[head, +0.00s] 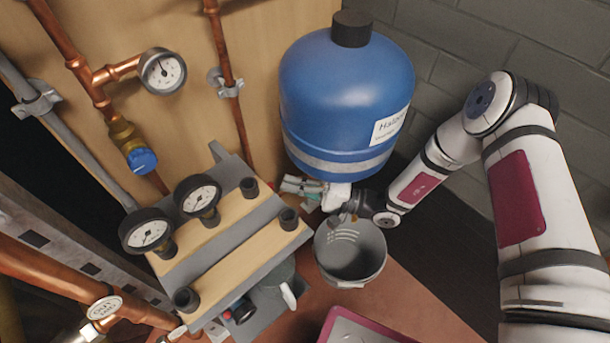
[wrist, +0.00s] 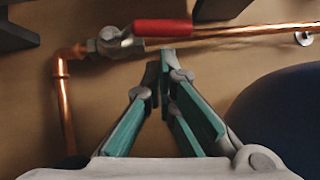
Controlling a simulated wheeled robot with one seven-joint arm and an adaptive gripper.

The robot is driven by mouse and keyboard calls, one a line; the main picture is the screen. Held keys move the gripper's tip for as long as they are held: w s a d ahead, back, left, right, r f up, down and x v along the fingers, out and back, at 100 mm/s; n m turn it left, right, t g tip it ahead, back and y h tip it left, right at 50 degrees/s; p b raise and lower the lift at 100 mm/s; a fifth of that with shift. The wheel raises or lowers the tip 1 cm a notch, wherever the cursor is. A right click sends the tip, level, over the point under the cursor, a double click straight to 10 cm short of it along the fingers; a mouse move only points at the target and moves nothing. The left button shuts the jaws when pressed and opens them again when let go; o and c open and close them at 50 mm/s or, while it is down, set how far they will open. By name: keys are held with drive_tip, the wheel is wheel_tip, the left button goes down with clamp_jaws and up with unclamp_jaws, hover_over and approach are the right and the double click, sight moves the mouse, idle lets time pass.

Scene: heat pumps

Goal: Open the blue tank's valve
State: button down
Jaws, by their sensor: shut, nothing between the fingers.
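The blue tank (head: 345,85) hangs in front of the wooden panel, upright, with a black cap and a white label. Its dark blue side also shows at the right of the wrist view (wrist: 285,112). In the wrist view, a valve (wrist: 110,43) with a red lever (wrist: 163,28) sits on a copper pipe. The lever lies along the pipe, pointing right. My gripper (head: 296,187) is beneath the tank in the head view. In the wrist view its fingers (wrist: 160,65) are shut and empty, with the tips just below the lever. Contact cannot be told. I cannot make out the valve in the head view.
A grey bucket (head: 350,251) stands below my gripper. A wood-and-grey unit with gauges (head: 200,196) and black stubs is left of the gripper. Copper pipes (head: 230,85) run up the wooden panel. A grey block wall (head: 470,50) is behind my arm.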

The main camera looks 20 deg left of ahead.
drive_tip(key=shift+s+a, duration=0.3)
drive_tip(key=shift+s, duration=0.15)
drive_tip(key=s+p, duration=0.1)
drive_tip(key=r+n+h+p, duration=0.1)
drive_tip(key=p, duration=0.1)
drive_tip(key=shift+s+a+n, duration=0.3)
drive_tip(key=shift+s+a, duration=0.05)
drive_tip(key=shift+a, duration=0.05)
drive_tip(key=shift+s+f, duration=0.1)
drive_tip(key=shift+s, duration=0.05)
drive_tip(key=v, duration=0.7)
drive_tip(key=shift+w+d, duration=0.3)
drive_tip(key=shift+w, duration=0.2)
